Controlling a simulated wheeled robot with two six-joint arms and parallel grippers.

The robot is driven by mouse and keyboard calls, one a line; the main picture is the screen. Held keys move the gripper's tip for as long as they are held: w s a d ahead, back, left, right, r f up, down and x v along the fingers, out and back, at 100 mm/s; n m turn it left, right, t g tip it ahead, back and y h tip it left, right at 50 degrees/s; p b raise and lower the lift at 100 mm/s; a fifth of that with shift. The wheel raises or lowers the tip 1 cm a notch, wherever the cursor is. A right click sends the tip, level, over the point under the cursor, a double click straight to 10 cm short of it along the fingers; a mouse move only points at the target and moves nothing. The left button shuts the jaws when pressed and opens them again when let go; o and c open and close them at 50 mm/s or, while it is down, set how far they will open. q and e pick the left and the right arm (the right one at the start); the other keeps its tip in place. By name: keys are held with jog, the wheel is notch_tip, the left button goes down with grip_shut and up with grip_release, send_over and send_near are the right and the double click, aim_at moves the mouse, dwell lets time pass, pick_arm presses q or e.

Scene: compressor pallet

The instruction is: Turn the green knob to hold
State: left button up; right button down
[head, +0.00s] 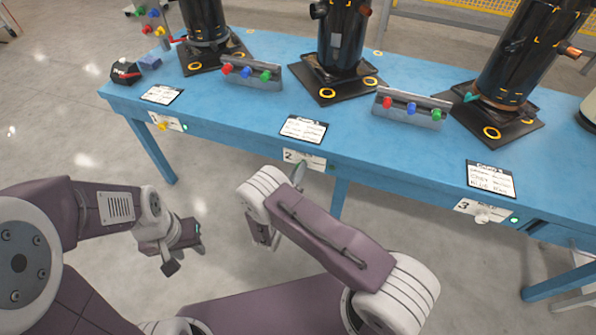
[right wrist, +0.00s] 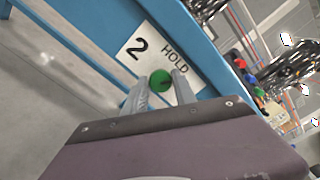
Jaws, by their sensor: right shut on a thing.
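The green knob (right wrist: 161,80) shows in the right wrist view, in front of the white plate (right wrist: 150,52) marked "2" and "HOLD". My right gripper (right wrist: 158,88) has one finger on each side of the knob and is shut on it. In the head view, the right gripper (head: 299,173) is at the table's front edge below the plate marked 2 (head: 303,159); the knob is hidden there. The knob's exact pointing direction cannot be told. My left gripper (head: 184,249) is open and empty, low in front of the table.
The blue table (head: 390,155) carries black compressors (head: 343,40), knob racks (head: 412,108) and white cards (head: 303,129). A yellow knob (head: 162,126) is at plate 1 and a white knob (head: 482,218) at plate 3. The floor before the table is clear.

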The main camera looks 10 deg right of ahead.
jog(key=n, duration=0.6)
jog(key=shift+f, duration=0.15)
jog(key=shift+n, duration=0.3)
dwell(0.4)
jog(key=c, duration=1)
grip_release()
jog(key=shift+c, duration=0.2)
jog(key=shift+s+a, duration=0.1)
jog(key=p+v, duration=0.1)
jog(key=v, duration=0.8)
jog(key=shift+p, duration=0.35)
